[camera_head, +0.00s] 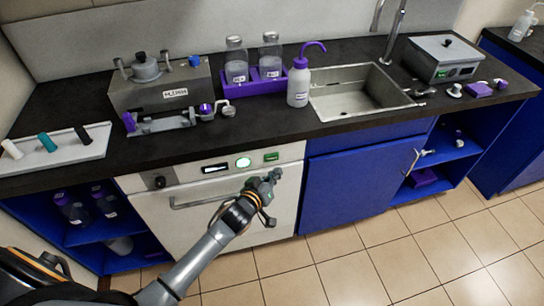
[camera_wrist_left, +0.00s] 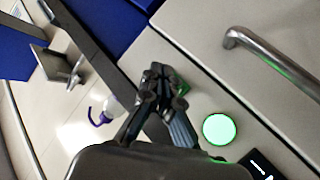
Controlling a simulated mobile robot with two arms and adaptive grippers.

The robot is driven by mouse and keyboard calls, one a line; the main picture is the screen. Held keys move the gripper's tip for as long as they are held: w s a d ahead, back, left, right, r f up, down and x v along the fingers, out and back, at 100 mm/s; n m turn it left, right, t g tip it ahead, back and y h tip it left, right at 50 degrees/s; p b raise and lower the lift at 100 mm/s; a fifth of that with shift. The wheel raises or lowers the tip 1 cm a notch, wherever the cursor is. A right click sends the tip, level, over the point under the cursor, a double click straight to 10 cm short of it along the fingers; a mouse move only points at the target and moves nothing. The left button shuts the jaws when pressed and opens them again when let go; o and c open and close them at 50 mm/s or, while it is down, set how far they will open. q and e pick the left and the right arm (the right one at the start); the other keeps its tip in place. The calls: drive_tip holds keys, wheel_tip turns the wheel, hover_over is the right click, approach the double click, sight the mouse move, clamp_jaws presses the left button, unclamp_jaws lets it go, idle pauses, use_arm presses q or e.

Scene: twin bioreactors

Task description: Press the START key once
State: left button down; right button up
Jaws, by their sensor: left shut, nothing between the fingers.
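A small green key (camera_head: 271,157) with a label too small to read sits at the right of the white appliance's control panel; I take it for the START key. My left gripper (camera_head: 273,176) is shut and empty, its fingertips just below the key in the head view. In the left wrist view the closed fingertips (camera_wrist_left: 160,74) largely cover the green key (camera_wrist_left: 182,88). I cannot tell whether they touch it. A round, lit green light (camera_head: 243,162) is left of the key; it also shows in the left wrist view (camera_wrist_left: 219,129). My right gripper is not in view.
The panel also has a dark display (camera_head: 215,168) and a black knob (camera_head: 159,182). A metal handle (camera_head: 196,203) runs below. Above, the dark worktop (camera_head: 255,127) holds a purple-capped wash bottle (camera_head: 298,88) and a sink (camera_head: 358,92). The tiled floor in front is clear.

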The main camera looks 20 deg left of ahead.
use_arm(q)
drive_tip(key=shift+s+d, duration=0.6)
drive_tip(key=shift+s, duration=0.35)
drive_tip(key=s+a+f+m+g, duration=0.1)
drive_tip(key=s+f+g, duration=0.1)
drive_tip(key=s+f, duration=0.55)
drive_tip(key=s+a+f+m+g+y, duration=0.1)
drive_tip(key=s+a+f+g, duration=0.3)
drive_tip(key=f, duration=0.7)
drive_tip(key=s+d+f+m+g, duration=0.1)
drive_tip(key=s+f, duration=0.7)
drive_tip(key=f, duration=0.1)
drive_tip(key=s+a+f+m+g, duration=0.1)
drive_tip(key=s+f, duration=0.3)
drive_tip(key=s, duration=0.5)
drive_tip(key=s+a+f+m+g, duration=0.1)
drive_tip(key=s+f+g, duration=0.2)
drive_tip(key=s, duration=0.7)
drive_tip(key=s+f+m+g+y, duration=0.1)
drive_tip(key=s+f, duration=0.4)
drive_tip(key=s, duration=0.5)
drive_tip(key=shift+s+a+f+g, duration=0.15)
drive_tip(key=shift+a+f+g, duration=0.2)
drive_tip(key=shift+g, duration=0.35)
